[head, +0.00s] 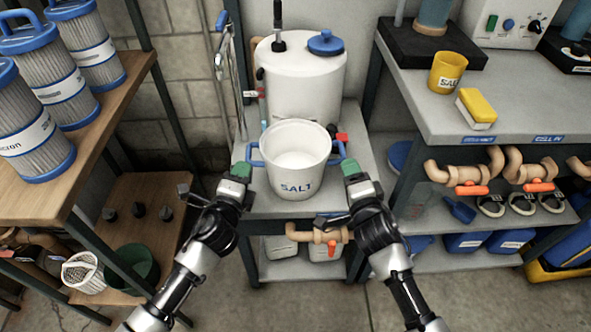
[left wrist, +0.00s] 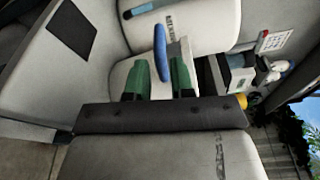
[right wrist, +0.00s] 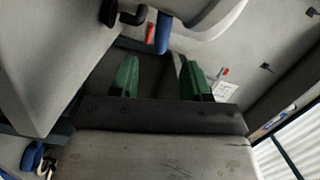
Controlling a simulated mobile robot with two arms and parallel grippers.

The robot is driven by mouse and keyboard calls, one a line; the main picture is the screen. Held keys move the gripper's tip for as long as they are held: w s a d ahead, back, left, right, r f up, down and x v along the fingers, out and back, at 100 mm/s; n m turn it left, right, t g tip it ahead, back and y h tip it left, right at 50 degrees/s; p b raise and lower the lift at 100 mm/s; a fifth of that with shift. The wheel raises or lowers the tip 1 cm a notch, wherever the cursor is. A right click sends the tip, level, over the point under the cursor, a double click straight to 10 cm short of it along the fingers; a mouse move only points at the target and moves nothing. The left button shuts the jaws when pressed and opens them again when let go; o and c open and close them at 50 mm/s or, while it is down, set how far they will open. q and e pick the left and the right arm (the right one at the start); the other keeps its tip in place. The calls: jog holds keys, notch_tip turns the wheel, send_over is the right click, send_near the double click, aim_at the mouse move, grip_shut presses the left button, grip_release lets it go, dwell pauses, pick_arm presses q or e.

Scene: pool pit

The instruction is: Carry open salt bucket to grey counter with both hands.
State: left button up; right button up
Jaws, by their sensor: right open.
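The white salt bucket (head: 297,173), lidless and marked SALT, stands upright on a low grey stand (head: 262,204). It has a blue loop handle on each side. My left gripper (head: 243,170) is at the left handle (head: 254,153). In the left wrist view the blue handle (left wrist: 160,52) lies between the green fingers, which stand closer together than the right ones; a firm grip cannot be made out. My right gripper (head: 350,167) is open at the right handle (head: 338,153). In the right wrist view that handle (right wrist: 163,33) is just beyond the fingertips. The grey counter (head: 420,97) is at the right.
A yellow cup (head: 447,71) and a yellow-white sponge (head: 477,108) are on the counter, with bare surface along its front left. A white tank (head: 300,80) stands behind the bucket. Pipes with orange valves (head: 472,189) hang below the counter. A wooden shelf (head: 100,130) with filters is left.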

aim_at(250, 152)
pick_arm(q)
jog(key=x, duration=0.7)
pick_arm(e)
jog(key=w, duration=0.3)
jog(key=w+a, duration=0.1)
jog(key=w, duration=0.3)
jog(key=shift+a+f, duration=0.1)
jog(key=shift+a, duration=0.1)
pick_arm(q)
jog(key=shift+c, duration=0.2)
pick_arm(e)
jog(key=shift+c, duration=0.2)
pick_arm(q)
grip_shut()
pick_arm(e)
jog(key=c, duration=0.5)
jog(key=shift+s, duration=0.1)
grip_shut()
pick_arm(q)
jog(key=shift+r, duration=0.1)
